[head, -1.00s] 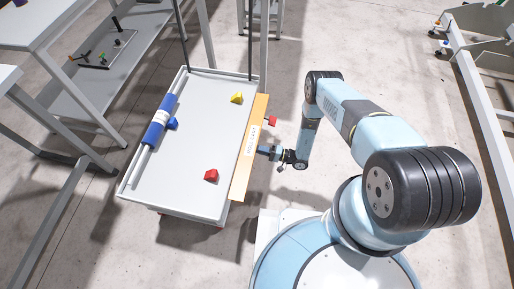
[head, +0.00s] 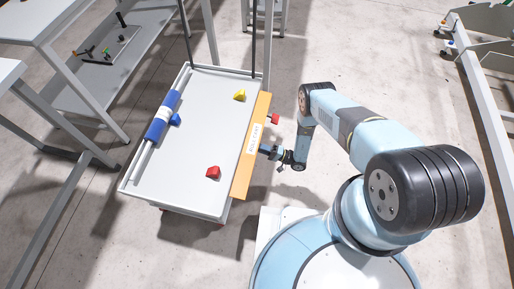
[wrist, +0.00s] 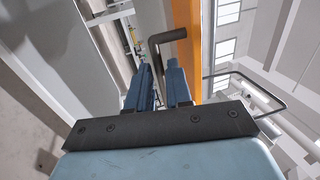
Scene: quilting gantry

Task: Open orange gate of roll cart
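The roll cart (head: 190,135) is a grey tray-topped cart, left of my arm in the head view. Its orange gate (head: 246,170), with a white label, runs along the cart's right side; it also shows as an orange strip in the wrist view (wrist: 187,45). A dark bent handle (wrist: 168,36) stands out from the gate in the wrist view. My gripper (head: 266,151) is beside the gate's outer face. Its two blue fingers (wrist: 159,66) stand apart, with the handle's end at the gap between them. Whether they touch it is unclear.
A small red piece (head: 273,119) shows outside the gate. Grey tables (head: 60,30) stand left. Bare floor (head: 370,60) lies behind my arm.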

